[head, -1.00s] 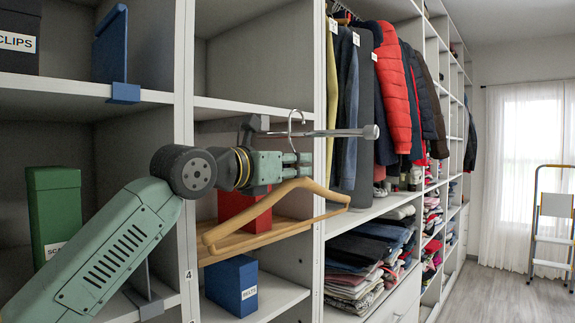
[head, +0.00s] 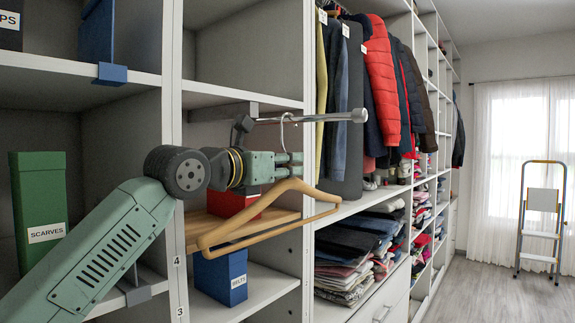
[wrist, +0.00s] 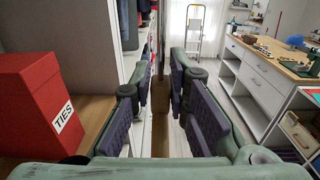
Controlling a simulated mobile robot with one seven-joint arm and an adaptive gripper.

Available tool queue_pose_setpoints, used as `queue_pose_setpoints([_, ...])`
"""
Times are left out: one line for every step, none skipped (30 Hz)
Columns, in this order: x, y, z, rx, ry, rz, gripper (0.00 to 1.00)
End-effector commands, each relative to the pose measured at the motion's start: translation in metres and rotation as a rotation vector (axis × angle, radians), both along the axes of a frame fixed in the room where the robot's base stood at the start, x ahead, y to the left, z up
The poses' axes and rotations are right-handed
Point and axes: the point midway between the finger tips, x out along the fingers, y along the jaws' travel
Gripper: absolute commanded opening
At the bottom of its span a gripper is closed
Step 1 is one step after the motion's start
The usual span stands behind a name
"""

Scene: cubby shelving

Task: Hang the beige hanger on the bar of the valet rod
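The beige hanger (head: 270,211) is below the grey valet rod (head: 335,117), its wire hook (head: 282,132) looped over the bar with the hook's top close to it. My gripper (head: 298,163) is at the hanger's neck, just under the rod. In the wrist view, my gripper (wrist: 162,95) has its purple-padded fingers apart. The brown wood of the hanger (wrist: 160,108) shows between them, with a gap to the pads. The rod (wrist: 161,45) runs away from the camera above it. Exact contact at the hook is too small to tell.
A red box (wrist: 40,105) labelled TIES stands on a wooden shelf close left of my gripper. A blue box (head: 221,278) is on the shelf below. Hanging clothes (head: 385,85) are beyond the rod.

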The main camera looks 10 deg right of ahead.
Motion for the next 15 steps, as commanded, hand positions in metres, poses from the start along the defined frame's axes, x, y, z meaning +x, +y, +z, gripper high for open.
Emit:
queue_pose_setpoints([-0.0001, 0.0001, 0.0002, 0.000, 0.000, 0.000, 0.20])
queue_pose_setpoints([-0.0001, 0.0001, 0.0002, 0.000, 0.000, 0.000, 0.22])
queue_pose_setpoints([0.0000, 0.0000, 0.0001, 0.000, 0.000, 0.000, 0.25])
queue_pose_setpoints([0.0000, 0.0000, 0.0001, 0.000, 0.000, 0.000, 0.27])
queue_pose_setpoints([0.0000, 0.0000, 0.0001, 0.000, 0.000, 0.000, 0.29])
queue_pose_setpoints([0.0000, 0.0000, 0.0000, 0.000, 0.000, 0.000, 0.32])
queue_pose_setpoints([0.0000, 0.0000, 0.0000, 0.000, 0.000, 0.000, 0.34])
queue_pose_setpoints([0.0000, 0.0000, 0.0000, 0.000, 0.000, 0.000, 0.36])
queue_pose_setpoints([0.0000, 0.0000, 0.0000, 0.000, 0.000, 0.000, 0.36])
queue_pose_setpoints([0.0000, 0.0000, -0.0001, 0.000, 0.000, 0.000, 0.36])
queue_pose_setpoints([0.0000, 0.0000, -0.0001, 0.000, 0.000, 0.000, 0.36])
queue_pose_setpoints([0.0000, 0.0000, -0.0001, 0.000, 0.000, 0.000, 0.36])
queue_pose_setpoints([0.0000, 0.0000, -0.0001, 0.000, 0.000, 0.000, 0.36])
queue_pose_setpoints([0.0000, 0.0000, -0.0001, 0.000, 0.000, 0.000, 0.36])
queue_pose_setpoints([0.0001, 0.0000, -0.0006, 0.001, 0.001, 0.000, 0.36])
